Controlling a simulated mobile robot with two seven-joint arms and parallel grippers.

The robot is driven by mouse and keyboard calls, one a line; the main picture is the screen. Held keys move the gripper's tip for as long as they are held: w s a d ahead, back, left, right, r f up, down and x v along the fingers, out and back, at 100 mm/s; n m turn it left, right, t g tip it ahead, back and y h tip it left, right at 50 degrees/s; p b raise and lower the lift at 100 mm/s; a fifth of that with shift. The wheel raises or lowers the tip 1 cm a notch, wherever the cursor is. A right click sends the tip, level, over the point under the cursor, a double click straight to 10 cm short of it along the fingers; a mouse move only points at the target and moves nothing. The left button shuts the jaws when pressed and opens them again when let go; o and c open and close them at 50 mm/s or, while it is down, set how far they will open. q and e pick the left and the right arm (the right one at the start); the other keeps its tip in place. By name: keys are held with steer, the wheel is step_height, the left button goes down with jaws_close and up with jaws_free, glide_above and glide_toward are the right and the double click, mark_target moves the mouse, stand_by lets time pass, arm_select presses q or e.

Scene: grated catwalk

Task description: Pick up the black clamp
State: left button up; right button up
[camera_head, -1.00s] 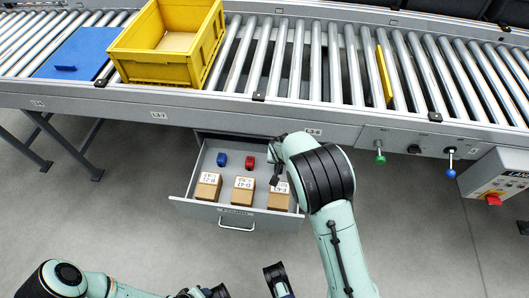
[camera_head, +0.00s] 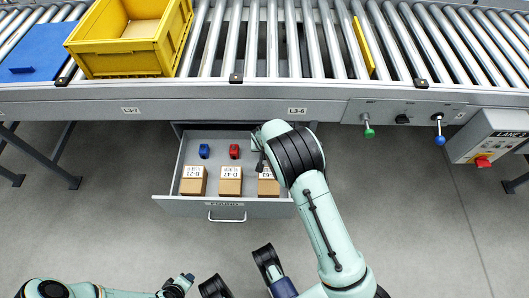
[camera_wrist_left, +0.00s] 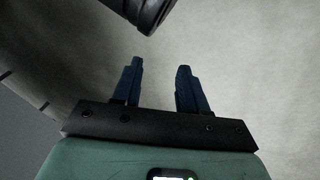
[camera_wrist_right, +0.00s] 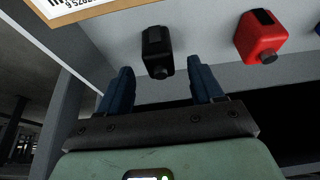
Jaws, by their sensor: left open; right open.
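The black clamp (camera_wrist_right: 157,50) lies on the grey floor of the open drawer in the right wrist view, beyond the fingertips and roughly in line with the gap between them. My right gripper (camera_wrist_right: 161,72) is open and empty, its two blue fingers spread and apart from the clamp. In the head view my right arm reaches over the drawer's right side and hides the clamp. My left gripper (camera_wrist_left: 159,75) is open and empty above the bare floor, well away from the drawer.
The drawer (camera_head: 180,206) also holds a red clamp (camera_head: 234,152), a blue clamp (camera_head: 204,151) and cardboard boxes (camera_head: 229,187) along its front. A roller conveyor (camera_head: 290,40) carrying a yellow crate (camera_head: 116,61) runs above it. Floor in front is clear.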

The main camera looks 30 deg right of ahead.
steer(key=b+x, duration=0.1)
steer(key=x, duration=0.2)
steer(key=shift+f, duration=0.15)
arm_select(q)
steer(key=s+f, duration=0.1)
steer(key=s+f+g, duration=0.1)
steer(key=s, duration=0.1)
steer(key=shift+a+f, duration=0.15)
steer(key=shift+f, duration=0.1)
arm_select(e)
steer(key=c, duration=1.1)
